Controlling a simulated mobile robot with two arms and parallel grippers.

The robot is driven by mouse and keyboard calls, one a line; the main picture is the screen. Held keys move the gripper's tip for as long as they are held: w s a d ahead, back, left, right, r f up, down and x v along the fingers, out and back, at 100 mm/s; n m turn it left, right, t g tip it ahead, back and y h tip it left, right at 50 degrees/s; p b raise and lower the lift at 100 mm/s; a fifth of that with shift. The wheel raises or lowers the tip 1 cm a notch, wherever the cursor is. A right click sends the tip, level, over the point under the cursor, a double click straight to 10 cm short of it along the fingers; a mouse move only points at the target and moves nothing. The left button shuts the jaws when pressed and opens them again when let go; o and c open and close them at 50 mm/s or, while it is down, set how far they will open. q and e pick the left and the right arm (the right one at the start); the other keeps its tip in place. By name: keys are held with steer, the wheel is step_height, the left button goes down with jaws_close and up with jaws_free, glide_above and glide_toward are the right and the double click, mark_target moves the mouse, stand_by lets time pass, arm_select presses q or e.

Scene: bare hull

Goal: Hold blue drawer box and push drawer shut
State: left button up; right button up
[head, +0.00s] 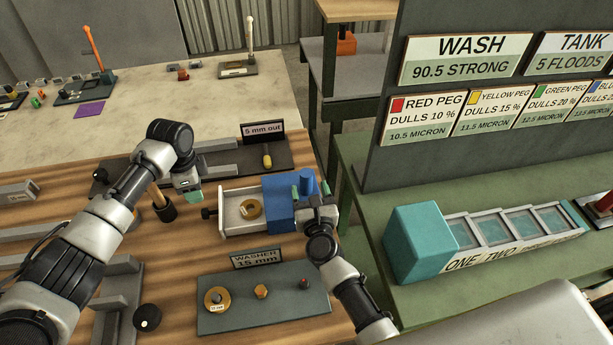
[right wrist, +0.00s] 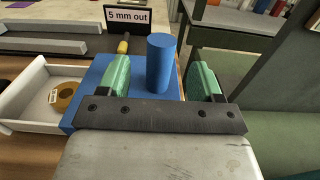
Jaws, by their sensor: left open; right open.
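The blue drawer box (head: 280,209) sits on the wooden bench, with an upright blue cylinder (head: 307,182) at its right end. Its white drawer (head: 232,222) is pulled out to the left and holds a brass ring (head: 250,209); a dark knob (head: 208,213) is on the drawer's front. My right gripper (head: 312,194) is open at the box's right end. In the right wrist view its green fingertips (right wrist: 160,82) stand on either side of the blue cylinder, with gaps showing. My left gripper (head: 192,195) is open and empty, above and left of the drawer knob.
A dark tray (head: 262,300) with a ring and small parts lies in front, by a "WASHEN 15 mm" sign (head: 257,258). A "5 mm out" sign (head: 262,131) stands behind the box.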

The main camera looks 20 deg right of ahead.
mark_target(305, 172)
steer(key=w, duration=0.6)
steer(key=shift+w+d, duration=0.25)
steer(key=shift+w, duration=0.05)
